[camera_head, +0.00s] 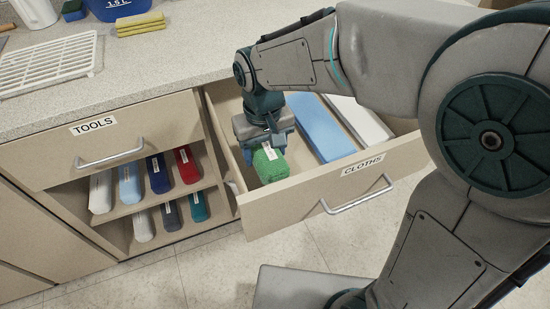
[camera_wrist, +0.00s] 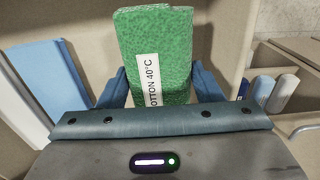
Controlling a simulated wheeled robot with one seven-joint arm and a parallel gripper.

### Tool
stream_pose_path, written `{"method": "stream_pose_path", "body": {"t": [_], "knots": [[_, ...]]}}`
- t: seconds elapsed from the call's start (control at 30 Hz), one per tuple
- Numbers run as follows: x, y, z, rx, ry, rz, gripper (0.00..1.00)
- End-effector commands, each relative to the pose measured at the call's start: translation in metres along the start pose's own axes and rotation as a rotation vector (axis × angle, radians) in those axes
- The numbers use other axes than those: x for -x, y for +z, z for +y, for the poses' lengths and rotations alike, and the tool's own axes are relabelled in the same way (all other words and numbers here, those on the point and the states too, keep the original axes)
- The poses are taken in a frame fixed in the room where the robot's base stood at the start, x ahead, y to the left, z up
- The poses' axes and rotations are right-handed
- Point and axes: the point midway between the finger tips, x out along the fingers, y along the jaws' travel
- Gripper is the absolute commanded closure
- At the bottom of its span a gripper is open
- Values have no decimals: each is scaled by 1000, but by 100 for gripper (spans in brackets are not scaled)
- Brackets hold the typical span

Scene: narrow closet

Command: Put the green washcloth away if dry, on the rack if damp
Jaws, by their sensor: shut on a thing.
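The green washcloth (camera_head: 270,165) is a folded, textured bundle with a white label. It also shows in the wrist view (camera_wrist: 175,50), where the label reads "OTTON 40°C". My gripper (camera_head: 266,143) is shut on it, one finger on each side, inside the open drawer marked CLOTHS (camera_head: 290,203). I cannot tell whether the cloth touches the drawer floor. Whether it is damp or dry is not clear. The drying rack (camera_head: 48,66) is a white wire grid on the counter at the left.
A blue folded cloth (camera_head: 324,128) and a white one (camera_head: 362,120) lie in the drawer to the right. The TOOLS drawer (camera_head: 120,140) is closed. Below it, shelves hold several rolled cloths (camera_head: 130,182). Yellow cloths (camera_head: 140,23) and a blue container (camera_head: 117,8) stand on the counter.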

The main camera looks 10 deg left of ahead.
Motion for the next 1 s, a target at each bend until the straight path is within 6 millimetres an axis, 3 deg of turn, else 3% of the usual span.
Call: {"method": "stream_pose_path", "body": {"t": [0.4,0.87,0.9,0.97,1.0], "knots": [[-57,0,0,0,0,-2,63],[-65,0,0,-1,0,1,63],[-64,0,0,0,0,1,32],[-64,0,0,0,0,1,19],[-64,0,0,0,0,1,19]]}}
